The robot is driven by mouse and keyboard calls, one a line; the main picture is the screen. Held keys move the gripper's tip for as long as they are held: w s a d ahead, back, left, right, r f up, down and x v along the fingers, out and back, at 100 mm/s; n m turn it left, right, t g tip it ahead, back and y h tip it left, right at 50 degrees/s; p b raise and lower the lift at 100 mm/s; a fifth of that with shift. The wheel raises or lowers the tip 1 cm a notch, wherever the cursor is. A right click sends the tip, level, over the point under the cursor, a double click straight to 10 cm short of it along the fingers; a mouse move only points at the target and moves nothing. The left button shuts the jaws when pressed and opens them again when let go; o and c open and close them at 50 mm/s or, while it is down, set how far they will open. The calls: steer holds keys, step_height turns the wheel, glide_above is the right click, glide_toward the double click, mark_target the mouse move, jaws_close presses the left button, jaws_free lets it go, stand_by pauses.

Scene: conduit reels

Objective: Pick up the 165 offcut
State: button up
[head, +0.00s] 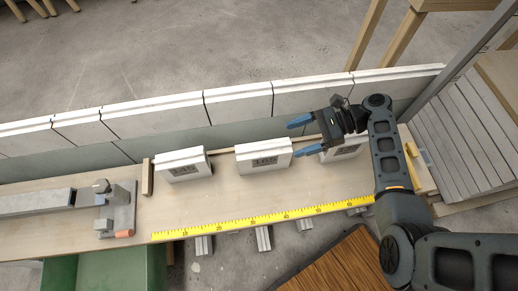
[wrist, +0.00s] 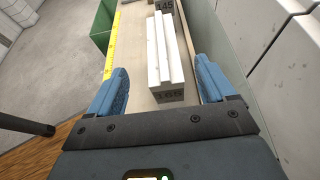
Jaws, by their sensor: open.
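The 165 offcut (wrist: 165,60) is a white stepped block lying on the bench, its end marked 165 facing the wrist camera. I take it to be the middle of three similar blocks in the head view (head: 263,157), where its label is hard to read. My gripper (head: 306,135) is open and empty, its blue fingers pointing left, just right of that middle block. In the wrist view the fingers (wrist: 163,92) appear on either side of the offcut's near end, with gaps on both sides. I cannot tell whether they are level with it.
Another block marked 145 (wrist: 165,6) lies beyond, the left block (head: 184,166) in the head view. A third block (head: 343,150) lies partly hidden under my gripper. A pale wall (head: 238,104) runs behind. A yellow tape (head: 262,219) lines the bench front; a metal fixture (head: 118,208) stands left.

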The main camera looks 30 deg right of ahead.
mark_target(274, 145)
steer(key=b+x, duration=0.1)
steer(key=x, duration=0.7)
steer(key=shift+w+f, duration=0.2)
jaws_close()
stand_by(0.7)
steer(key=shift+r, duration=0.1)
